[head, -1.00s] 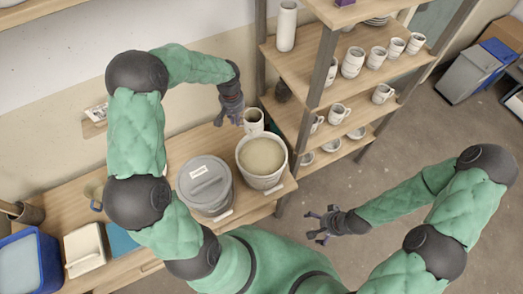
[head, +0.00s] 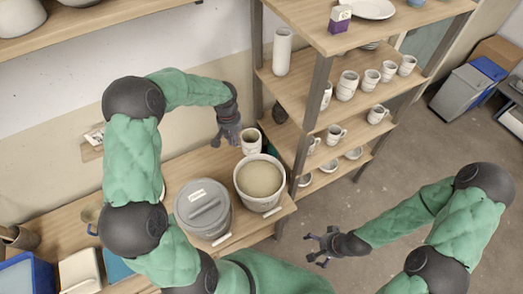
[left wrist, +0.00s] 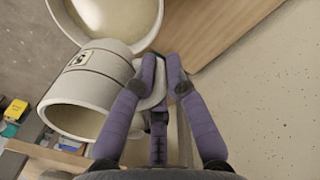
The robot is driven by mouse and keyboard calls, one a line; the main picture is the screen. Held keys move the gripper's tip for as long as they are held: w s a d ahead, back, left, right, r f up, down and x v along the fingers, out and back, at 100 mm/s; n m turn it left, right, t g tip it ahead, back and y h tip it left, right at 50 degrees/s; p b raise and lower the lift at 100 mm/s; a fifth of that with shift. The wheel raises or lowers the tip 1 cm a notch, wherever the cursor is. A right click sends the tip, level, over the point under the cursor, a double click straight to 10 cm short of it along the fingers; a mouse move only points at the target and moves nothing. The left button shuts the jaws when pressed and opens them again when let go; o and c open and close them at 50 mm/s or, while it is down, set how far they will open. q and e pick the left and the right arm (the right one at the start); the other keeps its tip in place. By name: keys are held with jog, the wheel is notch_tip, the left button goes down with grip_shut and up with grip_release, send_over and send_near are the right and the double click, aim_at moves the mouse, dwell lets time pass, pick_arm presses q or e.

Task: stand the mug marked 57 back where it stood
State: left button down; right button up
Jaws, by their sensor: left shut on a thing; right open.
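My left gripper (head: 230,136) is shut on the handle of a pale mug (head: 251,142), just behind the open bucket. In the left wrist view the fingers (left wrist: 164,72) close on the handle, and the mug (left wrist: 92,82) has a small dark-on-light mark. I can make out only part of the mark, not the full number. The open bucket (head: 277,200) holds beige glaze and also shows beside the mug in the left wrist view (left wrist: 150,38). I cannot tell whether the mug touches the table. My right gripper (head: 322,247) is open and empty over the floor.
A lidded grey bucket (head: 203,210) stands left of the open one on the wooden table (head: 180,172). A shelf rack (head: 312,75) with several mugs and bowls stands to the right. A blue bin (head: 30,275) is at the lower left.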

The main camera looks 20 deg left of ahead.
pick_arm(q)
jog(key=d+f+m+b, duration=0.2)
jog(key=d+f+b, duration=0.1)
jog(key=d+b, duration=0.3)
jog(key=d+f+m+b, duration=0.2)
jog(key=d+f+b, duration=0.1)
jog(key=d+b, duration=0.3)
jog(key=shift+w+d+f+m+b, duration=0.35)
jog(key=shift+w+d+f+m, duration=0.1)
jog(key=shift+d, duration=0.25)
jog(key=shift+r, duration=0.1)
jog(key=shift+a, duration=0.1)
